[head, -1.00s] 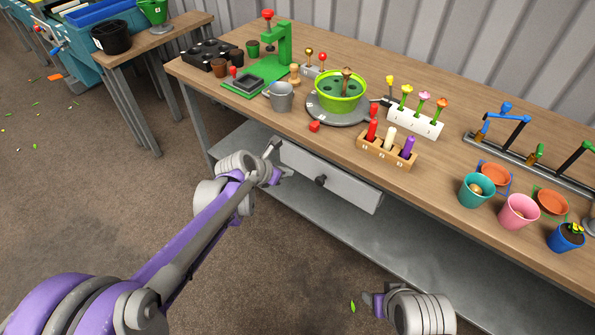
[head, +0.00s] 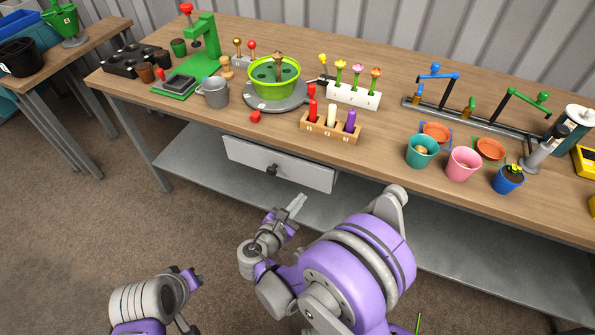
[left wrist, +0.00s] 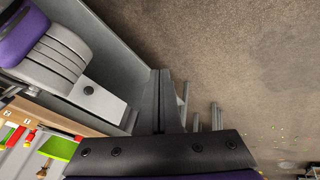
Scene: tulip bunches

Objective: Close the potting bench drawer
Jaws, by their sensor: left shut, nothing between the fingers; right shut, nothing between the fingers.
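The potting bench drawer (head: 280,164) has a pale grey front with a dark round knob (head: 272,170), under the bench top's front edge in the head view. Its front lies close below that edge and no open inside shows; I cannot tell whether it is fully flush. My right gripper (head: 297,206) is shut and empty, just in front of and below the drawer, apart from it. My left gripper (head: 190,279) is lower left, away from the drawer over the floor. In the left wrist view its dark fingers (left wrist: 162,102) are together, with nothing between them.
The wooden bench top (head: 390,185) carries pots, a green press (head: 205,45), a green bowl (head: 274,78) and a candle-like peg block (head: 331,127). A grey lower shelf (head: 450,250) runs beneath. Floor at left is clear.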

